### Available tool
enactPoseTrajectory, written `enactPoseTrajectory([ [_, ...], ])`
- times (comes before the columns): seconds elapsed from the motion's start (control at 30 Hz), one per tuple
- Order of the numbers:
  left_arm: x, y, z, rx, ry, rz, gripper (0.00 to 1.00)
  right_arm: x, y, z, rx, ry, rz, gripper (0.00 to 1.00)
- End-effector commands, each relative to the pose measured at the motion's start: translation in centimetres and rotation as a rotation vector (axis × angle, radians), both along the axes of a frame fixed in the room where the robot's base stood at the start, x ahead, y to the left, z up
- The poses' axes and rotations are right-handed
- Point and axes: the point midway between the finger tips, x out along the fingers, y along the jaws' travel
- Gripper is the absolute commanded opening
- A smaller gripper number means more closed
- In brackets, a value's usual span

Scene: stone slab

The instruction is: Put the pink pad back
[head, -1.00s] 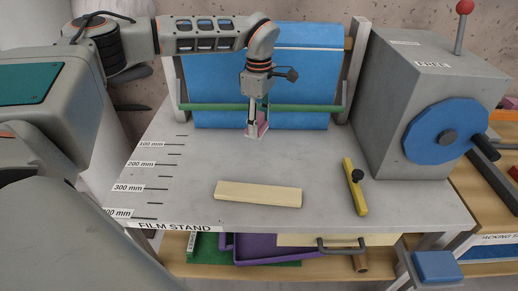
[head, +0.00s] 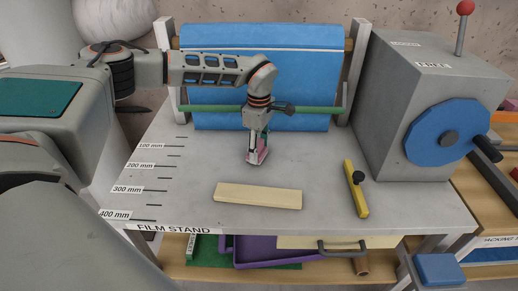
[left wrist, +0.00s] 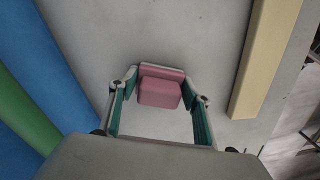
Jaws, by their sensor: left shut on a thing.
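The pink pad (head: 262,155) is a small pink block. It is held between the fingertips of my left gripper (head: 256,158), low over the grey slab (head: 200,160). In the left wrist view the pink pad (left wrist: 160,88) sits between the two fingers of the left gripper (left wrist: 161,92), with its stepped pink face showing. Whether the pad touches the slab I cannot tell. My right gripper is not in view.
A pale wooden bar (head: 258,196) lies in front of the gripper. A yellow bar with a black knob (head: 355,188) lies to the right. A blue roll (head: 220,80) with a green rod (head: 215,108) stands behind. A grey machine (head: 400,110) stands right. The slab's left part is clear.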

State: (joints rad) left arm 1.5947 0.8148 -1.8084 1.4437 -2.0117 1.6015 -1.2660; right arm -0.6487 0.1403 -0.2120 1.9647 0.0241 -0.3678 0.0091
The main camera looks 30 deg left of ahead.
Motion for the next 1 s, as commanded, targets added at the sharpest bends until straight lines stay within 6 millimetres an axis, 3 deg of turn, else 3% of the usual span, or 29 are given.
enactPoseTrajectory([
  [0.13, 0.0, 0.0, -0.3, 0.0, 0.001, 0.0, 0.22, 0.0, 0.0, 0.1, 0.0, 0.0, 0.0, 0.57],
  [0.17, 0.0, 0.0, -0.3, 0.0, 0.0, 0.0, 0.56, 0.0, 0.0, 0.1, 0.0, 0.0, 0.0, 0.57],
  [0.2, 0.0, 0.0, -0.2, 0.0, 0.0, 0.0, 0.65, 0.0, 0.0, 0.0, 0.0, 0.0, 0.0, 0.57],
  [0.63, 0.0, 0.0, 0.3, 0.0, -0.001, 0.001, 0.65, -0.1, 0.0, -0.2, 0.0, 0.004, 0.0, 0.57],
  [0.77, 0.1, 0.0, 2.1, -0.001, -0.003, 0.002, 0.65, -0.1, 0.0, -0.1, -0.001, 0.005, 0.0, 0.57],
  [1.0, 0.1, 0.0, 7.1, 0.0, -0.004, 0.001, 0.65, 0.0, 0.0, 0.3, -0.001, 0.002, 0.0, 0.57],
])
